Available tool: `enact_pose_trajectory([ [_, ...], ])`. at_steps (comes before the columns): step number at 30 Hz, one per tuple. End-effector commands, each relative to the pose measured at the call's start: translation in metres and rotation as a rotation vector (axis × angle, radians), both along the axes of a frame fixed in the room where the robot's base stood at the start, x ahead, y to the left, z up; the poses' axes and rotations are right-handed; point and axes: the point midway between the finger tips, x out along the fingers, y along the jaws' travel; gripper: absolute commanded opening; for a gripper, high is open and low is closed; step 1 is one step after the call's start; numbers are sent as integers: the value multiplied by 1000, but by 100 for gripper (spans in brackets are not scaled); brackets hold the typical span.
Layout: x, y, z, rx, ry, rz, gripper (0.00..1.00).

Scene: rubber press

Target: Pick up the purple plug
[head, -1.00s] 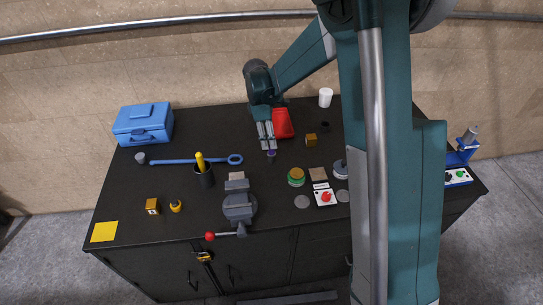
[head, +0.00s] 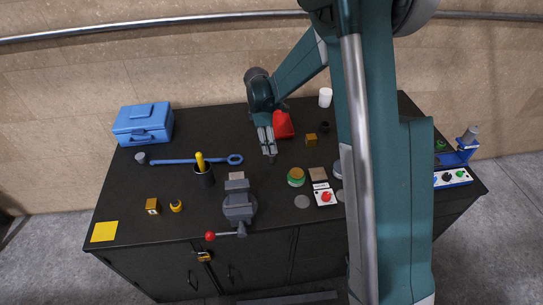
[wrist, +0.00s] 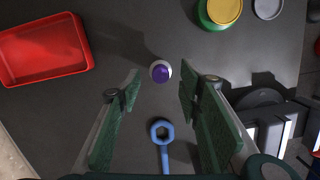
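The purple plug (wrist: 160,72) stands on the dark bench top in the wrist view, seen from above as a purple top with a pale ring around it. My gripper (wrist: 160,83) is open, with one green-padded finger on each side of the plug's position. The plug lies between the fingertips, slightly toward their far end, and neither finger visibly touches it. In the head view my gripper (head: 270,156) hangs over the bench centre and hides the plug.
A red tray (head: 283,124) is just beside my gripper. A blue wrench (head: 190,161) lies left, its ring end close by. The vise (head: 239,207) and the black holder (head: 204,177) stand in front. A green-rimmed disc (head: 296,177) sits right.

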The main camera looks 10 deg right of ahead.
Motion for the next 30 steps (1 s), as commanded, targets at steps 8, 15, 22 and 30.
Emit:
enact_pose_trajectory([
  [8, 0, 0, -1, 0, 0, 0, 36],
  [15, -1, -2, -16, 0, 0, 0, 36],
  [22, -2, -4, -39, 0, 0, 0, 36],
  [30, -2, -6, -51, 0, 0, 0, 36],
])
